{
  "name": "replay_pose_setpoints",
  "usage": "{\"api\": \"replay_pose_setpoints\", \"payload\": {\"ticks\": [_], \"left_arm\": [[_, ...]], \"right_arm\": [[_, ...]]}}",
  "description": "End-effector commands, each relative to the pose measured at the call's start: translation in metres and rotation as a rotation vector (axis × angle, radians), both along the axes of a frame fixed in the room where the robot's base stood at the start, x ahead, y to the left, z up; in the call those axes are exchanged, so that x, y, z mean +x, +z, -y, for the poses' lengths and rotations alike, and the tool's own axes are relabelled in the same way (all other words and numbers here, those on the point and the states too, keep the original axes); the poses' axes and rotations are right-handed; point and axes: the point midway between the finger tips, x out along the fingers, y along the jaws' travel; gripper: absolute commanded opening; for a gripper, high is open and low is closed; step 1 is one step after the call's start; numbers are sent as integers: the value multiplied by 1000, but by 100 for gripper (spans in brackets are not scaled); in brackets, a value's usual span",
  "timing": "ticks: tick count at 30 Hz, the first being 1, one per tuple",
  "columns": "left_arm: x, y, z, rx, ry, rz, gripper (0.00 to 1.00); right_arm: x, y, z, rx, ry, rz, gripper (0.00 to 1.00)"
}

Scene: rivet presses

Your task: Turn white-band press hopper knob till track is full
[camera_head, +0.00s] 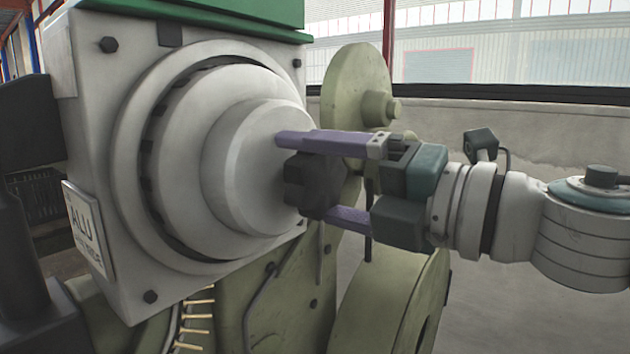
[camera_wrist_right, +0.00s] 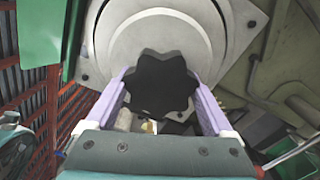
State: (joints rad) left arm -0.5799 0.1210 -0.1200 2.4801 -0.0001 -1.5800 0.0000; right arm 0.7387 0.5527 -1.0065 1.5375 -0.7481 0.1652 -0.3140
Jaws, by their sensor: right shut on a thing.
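The hopper (camera_head: 95,150) is a pale grey housing with a round stepped drum face (camera_head: 235,150). A black lobed knob (camera_head: 312,185) sits at the drum's centre; it also shows in the right wrist view (camera_wrist_right: 162,84). My right gripper (camera_head: 305,178) comes in from the right, its two purple fingers on opposite sides of the knob, shut on it. A track with several brass-coloured rivets (camera_head: 195,318) shows at the bottom; its lower end is out of frame. No white band shows in these views. My left gripper is not in view.
A plate reading "ALU" (camera_head: 84,228) is on the hopper's lower left. The green press body with a round disc (camera_head: 355,85) and a large wheel (camera_head: 385,310) stands behind and below my right gripper. A pale wall (camera_head: 540,125) is beyond.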

Motion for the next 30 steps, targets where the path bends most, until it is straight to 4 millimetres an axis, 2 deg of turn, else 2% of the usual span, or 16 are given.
{"api": "replay_pose_setpoints", "payload": {"ticks": [9,24,25,28,30], "left_arm": [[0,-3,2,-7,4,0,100],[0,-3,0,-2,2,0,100],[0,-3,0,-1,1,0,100],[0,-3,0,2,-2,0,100],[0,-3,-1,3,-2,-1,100]], "right_arm": [[-1,1,-1,-62,4,90,31],[-1,1,-1,-72,5,103,31],[-1,1,-1,-72,5,103,88],[-1,1,-1,-73,4,103,99],[-1,1,-1,-73,3,103,100]]}}
